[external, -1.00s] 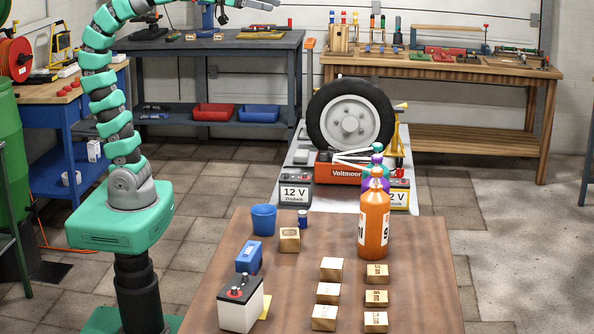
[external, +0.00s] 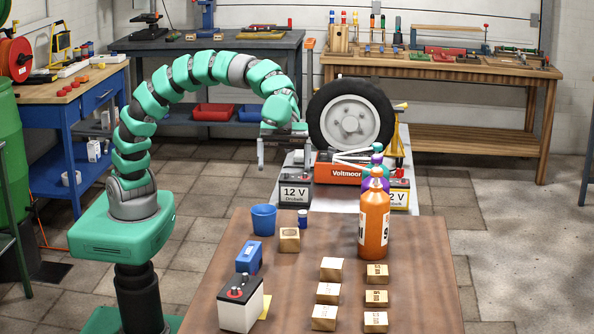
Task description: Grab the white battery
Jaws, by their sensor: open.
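The white battery (external: 240,312) stands upright at the front left of the brown table (external: 225,272), with a dark top and a red terminal cap. Its white side faces the camera, and nothing covers it. My gripper (external: 284,153) points down beyond the table's far edge in the picture, over the 12 V battery area. It is open and empty, well apart from the white battery.
A blue box (external: 249,257) sits close behind the white battery, with a yellow piece (external: 265,306) at its right. A blue cup (external: 264,219), several wooden blocks (external: 331,269) and an orange bottle (external: 373,225) also stand on the table. A 12 V battery (external: 295,193) sits behind it.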

